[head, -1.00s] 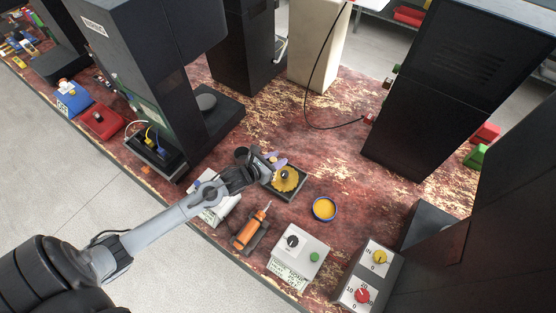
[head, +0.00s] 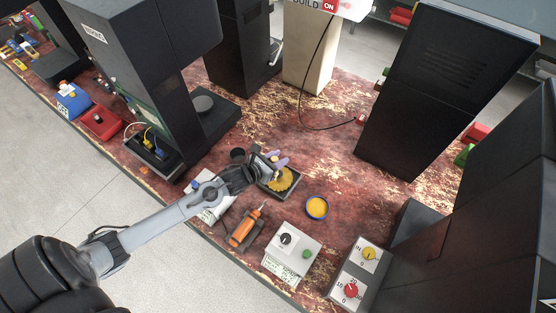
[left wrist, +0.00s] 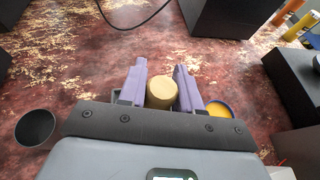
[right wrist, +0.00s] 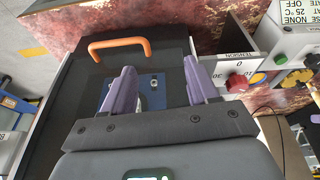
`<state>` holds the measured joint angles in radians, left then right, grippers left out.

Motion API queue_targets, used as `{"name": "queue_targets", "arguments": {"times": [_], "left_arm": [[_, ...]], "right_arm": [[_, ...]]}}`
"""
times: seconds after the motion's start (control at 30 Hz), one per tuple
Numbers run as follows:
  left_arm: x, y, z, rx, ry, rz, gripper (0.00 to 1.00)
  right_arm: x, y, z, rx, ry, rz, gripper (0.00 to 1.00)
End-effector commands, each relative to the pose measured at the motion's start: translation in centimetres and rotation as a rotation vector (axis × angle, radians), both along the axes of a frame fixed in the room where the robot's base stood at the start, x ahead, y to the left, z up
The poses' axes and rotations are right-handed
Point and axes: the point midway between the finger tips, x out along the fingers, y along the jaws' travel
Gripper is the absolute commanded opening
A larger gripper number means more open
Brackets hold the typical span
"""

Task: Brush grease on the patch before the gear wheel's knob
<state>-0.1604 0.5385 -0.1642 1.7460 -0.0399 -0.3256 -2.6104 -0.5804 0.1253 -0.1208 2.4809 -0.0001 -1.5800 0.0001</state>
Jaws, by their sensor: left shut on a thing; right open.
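The yellow gear wheel (head: 283,183) lies in a shallow black tray (head: 294,194). My left gripper (head: 277,161) is over the far-left part of the wheel and hides part of it; the knob cannot be made out in the head view. The left gripper's purple fingers are shut on a tan cylinder (left wrist: 161,93), seen end-on in the left wrist view. I cannot tell whether a brush head is below it. A blue-rimmed dish of yellow grease (head: 317,208) stands right of the tray. My right gripper (right wrist: 160,82) is open and empty. The patch is not visible.
A dark cup (head: 238,155) stands left of the tray. An orange-handled tool (head: 244,228) and a control box (head: 292,248) are nearer the front edge. Tall black machines (head: 420,100) flank the bench. The right wrist view shows an orange handle (right wrist: 119,44) just beyond the right gripper.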

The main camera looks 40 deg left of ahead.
Motion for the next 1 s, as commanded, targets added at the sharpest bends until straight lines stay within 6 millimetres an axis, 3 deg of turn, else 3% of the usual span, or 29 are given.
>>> {"name": "queue_targets", "arguments": {"times": [0.43, 1.0], "left_arm": [[0.1, -0.3, 4.3, -0.001, 0.000, -0.005, 0.04], [0.1, -0.4, 4.5, -0.001, 0.000, -0.006, 0.04]], "right_arm": [[0.0, 0.1, 3.6, 0.007, 0.000, -0.005, 0.59], [0.0, 0.1, 3.7, 0.005, 0.001, -0.005, 0.59]]}}
